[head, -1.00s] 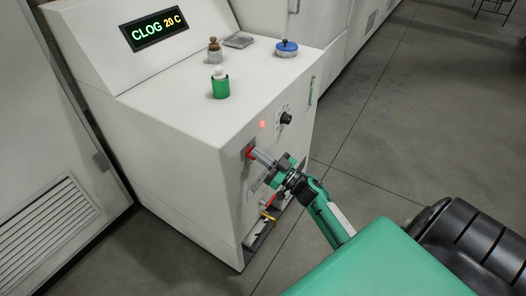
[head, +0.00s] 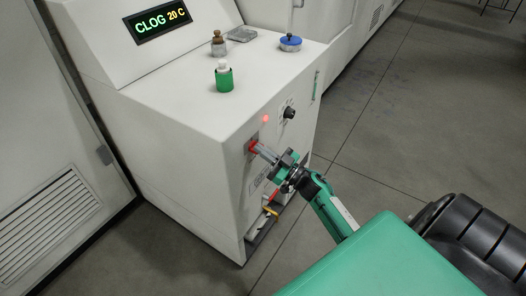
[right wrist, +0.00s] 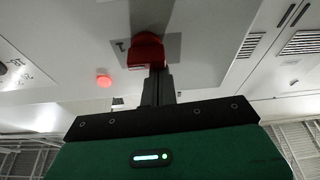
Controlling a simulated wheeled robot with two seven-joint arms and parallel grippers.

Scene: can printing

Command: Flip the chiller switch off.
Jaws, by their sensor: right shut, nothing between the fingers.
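The chiller (head: 180,150) is a white cabinet with a display (head: 163,20) reading "CLOG 20 C". Its red switch (head: 252,147) is on the front face, near the upper left corner. My left gripper is not in view.
A red light (head: 266,118) glows above the switch, and a black knob (head: 289,113) is to its right. Red and yellow valve handles (head: 271,204) sit below. A green bottle (head: 223,78), a brown-capped jar (head: 218,46) and a blue-lidded jar (head: 290,42) stand on top.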

